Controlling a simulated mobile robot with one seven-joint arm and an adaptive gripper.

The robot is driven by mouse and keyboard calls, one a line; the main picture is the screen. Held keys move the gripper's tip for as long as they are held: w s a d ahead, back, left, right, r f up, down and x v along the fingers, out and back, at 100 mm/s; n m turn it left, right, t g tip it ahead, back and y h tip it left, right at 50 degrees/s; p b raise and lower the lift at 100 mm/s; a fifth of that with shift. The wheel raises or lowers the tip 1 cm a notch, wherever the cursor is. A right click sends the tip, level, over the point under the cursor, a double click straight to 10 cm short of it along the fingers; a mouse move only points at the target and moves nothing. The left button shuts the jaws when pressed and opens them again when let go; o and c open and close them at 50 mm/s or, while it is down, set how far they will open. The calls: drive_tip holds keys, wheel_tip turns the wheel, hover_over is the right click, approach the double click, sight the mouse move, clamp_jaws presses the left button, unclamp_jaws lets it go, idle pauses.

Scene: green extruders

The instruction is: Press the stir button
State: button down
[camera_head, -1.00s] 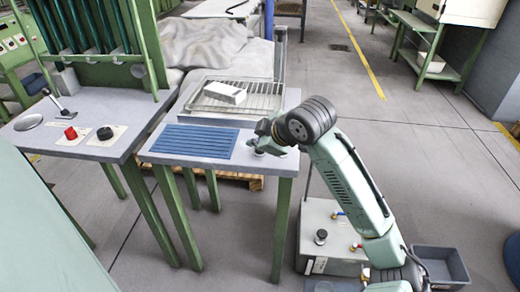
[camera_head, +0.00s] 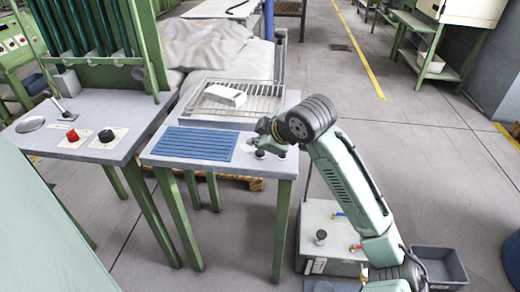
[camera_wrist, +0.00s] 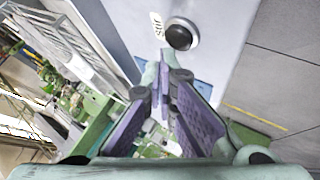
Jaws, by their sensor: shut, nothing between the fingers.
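A round dark button (camera_wrist: 181,35) with a silver ring sits on a pale panel in the wrist view. A small white label (camera_wrist: 157,24) is beside it, its lettering turned and hard to read, so I cannot confirm that it is the stir button. My gripper (camera_wrist: 165,62) is shut and empty, its tips just below the button in the picture; contact is not clear. In the head view my gripper (camera_head: 262,142) is over the front right of the small table (camera_head: 250,172), and it partly hides the small dark buttons there (camera_head: 260,154).
A ribbed blue mat (camera_head: 195,143) lies left of my gripper. Behind it a wire tray (camera_head: 265,98) holds a white block (camera_head: 225,94). The left table has a red knob (camera_head: 72,135) and a black knob (camera_head: 106,135). A grey box (camera_head: 335,220) stands on the floor.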

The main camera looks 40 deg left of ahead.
sight(258, 154)
drive_tip(key=shift+r+p, duration=2)
drive_tip(key=shift+r, duration=0.75)
drive_tip(key=shift+f, duration=0.1)
